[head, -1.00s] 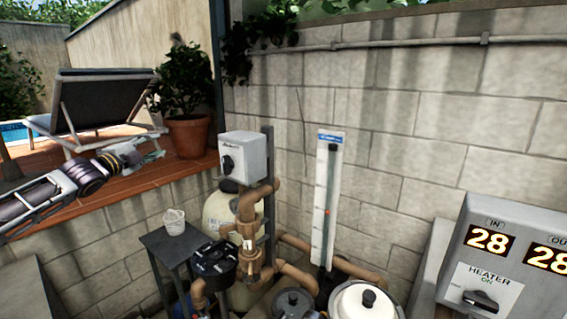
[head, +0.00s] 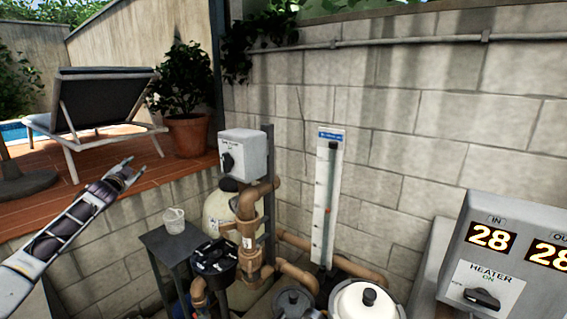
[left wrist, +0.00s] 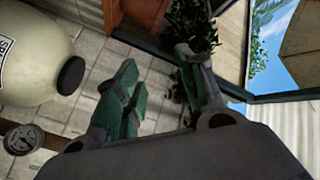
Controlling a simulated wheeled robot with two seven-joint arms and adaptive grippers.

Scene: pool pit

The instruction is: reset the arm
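My left arm comes in from the left edge in the head view. Its gripper (head: 133,170) is raised in front of the wooden deck and points up and to the right. It is empty, with its fingers apart. In the left wrist view the two greenish fingers of the gripper (left wrist: 160,60) are spread with a clear gap between them and nothing held. My right gripper is not in view.
A small table (head: 157,239) with a white cup (head: 174,221) stands right of my left arm. Beyond are brown pipes (head: 246,211), a valve box (head: 243,155), a gauge (head: 325,200) and a heater panel (head: 505,262). A lounger (head: 100,108) and potted plant (head: 186,135) stand on the deck.

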